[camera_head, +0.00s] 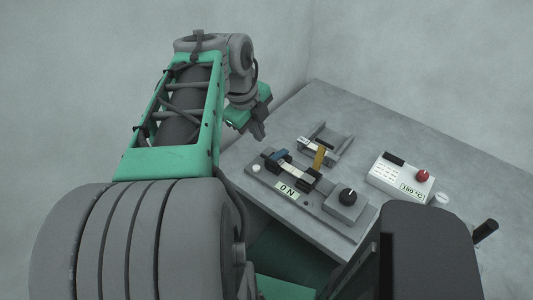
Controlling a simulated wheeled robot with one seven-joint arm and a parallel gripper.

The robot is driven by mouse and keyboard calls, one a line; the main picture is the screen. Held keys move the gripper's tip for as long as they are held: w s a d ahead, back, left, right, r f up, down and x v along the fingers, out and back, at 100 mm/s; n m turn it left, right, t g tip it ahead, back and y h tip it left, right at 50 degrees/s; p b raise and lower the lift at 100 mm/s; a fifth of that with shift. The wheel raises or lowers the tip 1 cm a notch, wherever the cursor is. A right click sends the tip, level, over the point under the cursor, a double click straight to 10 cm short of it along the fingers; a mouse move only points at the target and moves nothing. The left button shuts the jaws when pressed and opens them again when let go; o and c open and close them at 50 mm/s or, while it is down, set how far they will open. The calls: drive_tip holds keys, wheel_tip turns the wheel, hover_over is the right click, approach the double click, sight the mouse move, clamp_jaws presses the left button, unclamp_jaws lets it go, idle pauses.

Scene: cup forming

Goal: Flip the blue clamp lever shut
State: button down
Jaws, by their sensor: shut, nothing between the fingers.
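The blue clamp lever (276,154) is small in the head view and sits at the back left of the grey baseplate (322,212), close to a black clamp block. I cannot tell its exact angle at this size. My gripper (260,137) hangs just behind and left of the blue lever, above the table's left part, with its fingers pointing down. It is shut and empty. It appears apart from the lever, though the gap in depth is hard to judge.
A grey channel fixture (327,140) stands behind. A white controller (401,180) reading 180 °C stands right. The table's back right is clear.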

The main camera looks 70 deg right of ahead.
sight(269, 159)
drive_tip(key=p+x, duration=0.1)
drive_tip(key=x, duration=1)
drive_tip(key=shift+d+f, duration=0.1)
drive_tip(key=shift+f, duration=0.3)
